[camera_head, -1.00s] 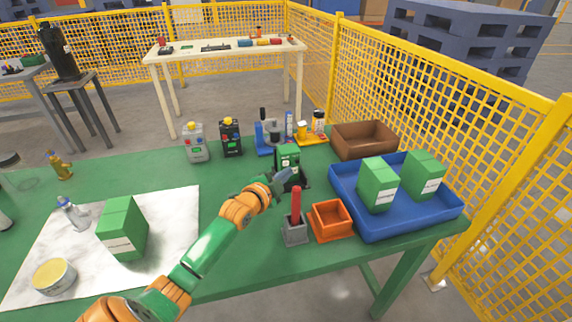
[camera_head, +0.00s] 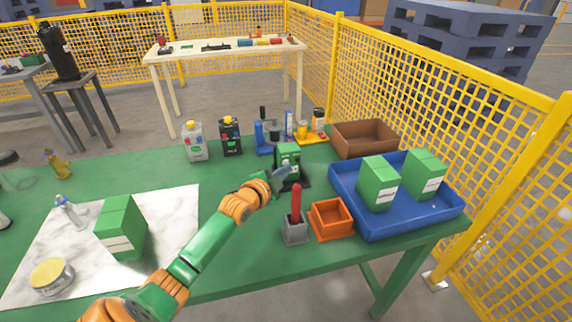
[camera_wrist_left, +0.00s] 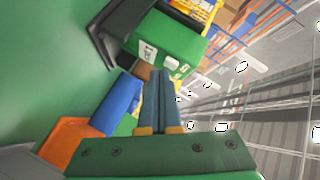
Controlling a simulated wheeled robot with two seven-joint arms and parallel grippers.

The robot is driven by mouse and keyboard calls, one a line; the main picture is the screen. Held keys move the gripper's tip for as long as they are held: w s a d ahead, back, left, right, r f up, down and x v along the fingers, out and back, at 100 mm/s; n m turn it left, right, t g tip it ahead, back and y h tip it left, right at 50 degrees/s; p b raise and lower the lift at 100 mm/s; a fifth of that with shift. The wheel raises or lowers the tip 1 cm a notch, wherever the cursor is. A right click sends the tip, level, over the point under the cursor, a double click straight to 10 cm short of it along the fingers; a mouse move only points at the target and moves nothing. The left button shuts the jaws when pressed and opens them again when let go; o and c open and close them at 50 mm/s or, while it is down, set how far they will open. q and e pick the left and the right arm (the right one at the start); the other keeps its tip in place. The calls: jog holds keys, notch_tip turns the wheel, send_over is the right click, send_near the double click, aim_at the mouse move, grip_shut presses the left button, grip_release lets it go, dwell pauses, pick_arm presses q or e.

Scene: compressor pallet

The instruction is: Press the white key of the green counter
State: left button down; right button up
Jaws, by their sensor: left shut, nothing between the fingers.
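The green counter (camera_head: 287,152) stands on a black base near the far side of the green table. In the left wrist view the green counter (camera_wrist_left: 165,42) lies just beyond my fingertips, with a white label and small white parts on its faces; I cannot tell for sure which is the white key. My left gripper (camera_head: 285,170) is shut and empty in front of the counter's lower part. In the wrist view its two blue-grey fingers (camera_wrist_left: 158,76) lie together, close to the counter; contact cannot be told. My right gripper is not in view.
A grey holder with a red handle (camera_head: 296,205) and an orange bin (camera_head: 331,219) stand in front of the counter. A blue tray (camera_head: 392,232) with green boxes is at the right. Grey (camera_head: 195,143) and black (camera_head: 230,138) devices stand to the left.

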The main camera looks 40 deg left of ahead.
pick_arm(q)
jog(key=shift+w+a+b, duration=0.25)
jog(key=shift+a+b, duration=0.05)
jog(key=shift+b, duration=0.2)
dwell(0.6)
jog(key=shift+r, duration=0.1)
jog(key=shift+s+d+p, duration=0.15)
jog(key=shift+d+p, duration=0.05)
jog(key=shift+p, duration=0.4)
jog(key=shift+s+d+p, duration=0.25)
jog(key=shift+d+p, duration=0.05)
jog(key=shift+p, duration=0.2)
jog(key=shift+s+d, duration=0.1)
